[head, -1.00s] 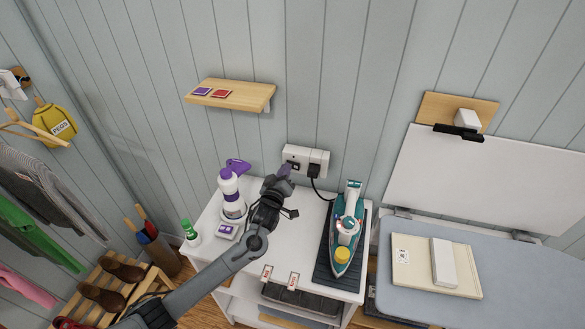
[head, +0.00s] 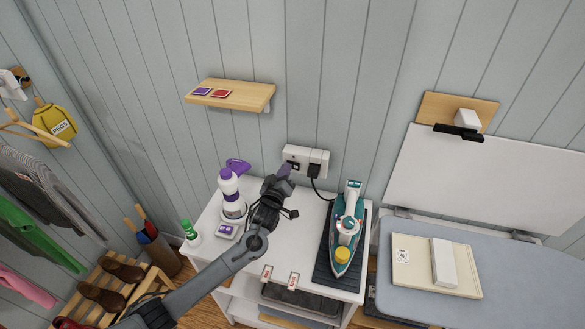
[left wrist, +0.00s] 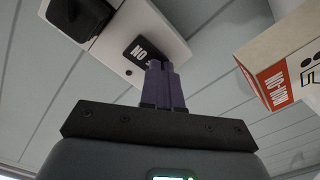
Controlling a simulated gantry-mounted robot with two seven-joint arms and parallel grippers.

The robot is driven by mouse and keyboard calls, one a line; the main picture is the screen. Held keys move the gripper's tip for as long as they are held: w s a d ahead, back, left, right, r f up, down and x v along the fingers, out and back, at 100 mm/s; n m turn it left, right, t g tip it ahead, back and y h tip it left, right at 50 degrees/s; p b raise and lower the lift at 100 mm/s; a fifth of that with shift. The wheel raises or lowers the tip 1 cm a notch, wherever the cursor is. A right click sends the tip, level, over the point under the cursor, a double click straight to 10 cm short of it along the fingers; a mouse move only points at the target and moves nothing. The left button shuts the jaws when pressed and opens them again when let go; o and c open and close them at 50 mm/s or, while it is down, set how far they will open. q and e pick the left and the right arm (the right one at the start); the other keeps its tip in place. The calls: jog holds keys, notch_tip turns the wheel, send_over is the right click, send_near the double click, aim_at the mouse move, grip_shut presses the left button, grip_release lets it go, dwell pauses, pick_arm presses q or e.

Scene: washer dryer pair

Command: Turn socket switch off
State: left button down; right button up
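The white wall socket (head: 318,155) is on the panelled wall above the white cabinet. A black plug (head: 314,170) with a cord sits in its right side. In the left wrist view the socket (left wrist: 168,30) fills the top, with a dark switch plate (left wrist: 138,50) with white lettering on it and the black plug (left wrist: 82,15) at the left. My left gripper (head: 285,170) is at the socket's lower left. Its purple fingers (left wrist: 161,66) are together with nothing between them, and their tips overlap the switch plate's edge. I cannot tell whether they touch it.
The iron (head: 346,230) stands on a dark mat right of my left arm. A white and purple bottle (head: 231,195) stands close to its left. A wooden shelf (head: 245,97) is above. In the left wrist view a box (left wrist: 285,65) is at the right.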

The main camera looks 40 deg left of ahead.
pick_arm(q)
jog(key=shift+f, duration=0.25)
jog(key=p+v, duration=0.2)
jog(key=v, duration=0.1)
jog(key=p+v, duration=0.1)
jog(key=shift+s+d+r+p, duration=0.2)
jog(key=shift+s+r+p, duration=0.05)
jog(key=shift+r+p, duration=0.15)
jog(key=shift+s, duration=0.1)
